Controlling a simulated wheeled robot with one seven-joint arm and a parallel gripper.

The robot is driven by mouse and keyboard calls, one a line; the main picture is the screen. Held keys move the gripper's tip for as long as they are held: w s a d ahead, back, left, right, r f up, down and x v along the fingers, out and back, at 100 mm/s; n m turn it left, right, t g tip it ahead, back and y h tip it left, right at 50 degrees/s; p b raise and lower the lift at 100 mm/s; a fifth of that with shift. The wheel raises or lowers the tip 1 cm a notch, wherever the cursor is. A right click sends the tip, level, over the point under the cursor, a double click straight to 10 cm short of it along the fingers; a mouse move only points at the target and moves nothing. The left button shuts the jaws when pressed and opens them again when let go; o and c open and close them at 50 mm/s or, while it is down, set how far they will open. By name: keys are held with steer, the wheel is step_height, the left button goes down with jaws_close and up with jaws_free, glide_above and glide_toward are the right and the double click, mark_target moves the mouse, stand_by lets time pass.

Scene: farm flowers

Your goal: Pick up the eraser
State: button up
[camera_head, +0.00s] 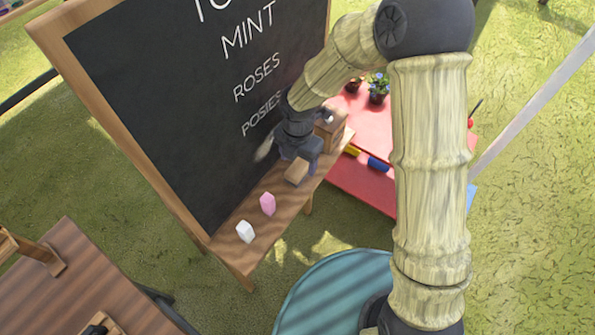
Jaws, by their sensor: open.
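A tan block that looks like the eraser (297,171) lies on the wooden ledge of the chalkboard, right of the pink piece. My gripper (298,153) is dark grey and reaches down from the upper right to the ledge, just behind the tan block. It is open. Its fingertips are small and partly hidden, so I cannot tell whether they touch the block or stand around it.
A pink block (267,204) and a white block (245,231) stand on the ledge (225,243) nearer to me. A wooden box (329,132) stands farther along. The chalkboard (190,100) rises behind the ledge. A red table (360,187) with potted flowers (378,88) stands beyond.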

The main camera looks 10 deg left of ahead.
mark_target(298, 168)
steer(key=shift+f, duration=0.45)
steer(key=shift+w+a+f, duration=0.1)
steer(key=shift+w+f, duration=0.05)
steer(key=shift+f, duration=0.7)
steer(key=shift+w+a+f, duration=0.1)
steer(key=shift+w+f, duration=0.05)
steer(key=shift+f, duration=0.75)
steer(key=shift+w+f, duration=0.15)
steer(key=shift+f, duration=0.7)
steer(key=c, duration=1.1)
steer(key=shift+r, duration=0.1)
